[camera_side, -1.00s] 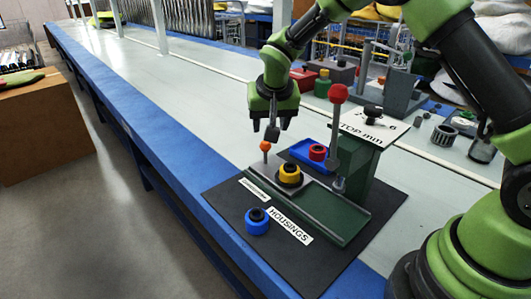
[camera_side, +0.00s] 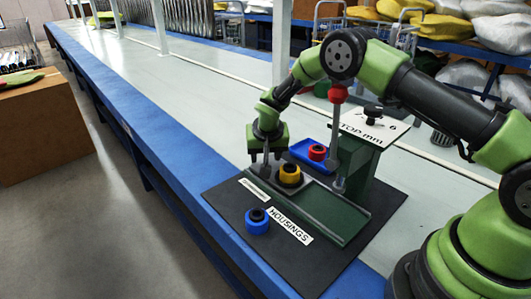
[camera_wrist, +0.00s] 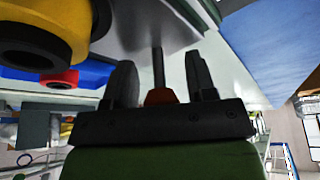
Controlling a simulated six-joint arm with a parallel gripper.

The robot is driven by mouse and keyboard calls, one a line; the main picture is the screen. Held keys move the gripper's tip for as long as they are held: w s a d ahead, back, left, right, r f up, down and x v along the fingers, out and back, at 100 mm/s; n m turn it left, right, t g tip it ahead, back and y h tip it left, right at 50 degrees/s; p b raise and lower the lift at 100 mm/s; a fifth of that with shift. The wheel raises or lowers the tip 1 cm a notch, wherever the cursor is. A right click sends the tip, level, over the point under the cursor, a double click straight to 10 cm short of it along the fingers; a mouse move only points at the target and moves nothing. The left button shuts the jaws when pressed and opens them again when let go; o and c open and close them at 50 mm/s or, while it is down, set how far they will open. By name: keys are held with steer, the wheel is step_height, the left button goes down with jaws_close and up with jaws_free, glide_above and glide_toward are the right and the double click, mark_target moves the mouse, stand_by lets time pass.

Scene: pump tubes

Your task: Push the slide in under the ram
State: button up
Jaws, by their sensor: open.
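The grey slide (camera_side: 272,177) lies in the green track (camera_side: 330,212) and carries a yellow housing (camera_side: 290,178) with a dark ring in it. The slide stands at the left of the ram (camera_side: 339,184), which hangs under the green press (camera_side: 362,165). A gap shows on each side of the knob. In the side view my gripper hides the knob.
A blue housing (camera_side: 257,222) stands on the dark mat (camera_side: 225,200) near the HOUSINGS label (camera_side: 289,226). A blue tray (camera_side: 303,148) with a red housing (camera_side: 317,152) lies behind the slide. The press lever's red knob (camera_side: 337,94) stands up close to my arm.

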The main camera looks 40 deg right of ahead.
mark_target(277, 168)
jaws_close()
steer(key=shift+s+d, duration=0.15)
steer(key=shift+s, duration=2.15)
jaws_free()
steer(key=shift+r, duration=0.1)
steer(key=v, duration=1)
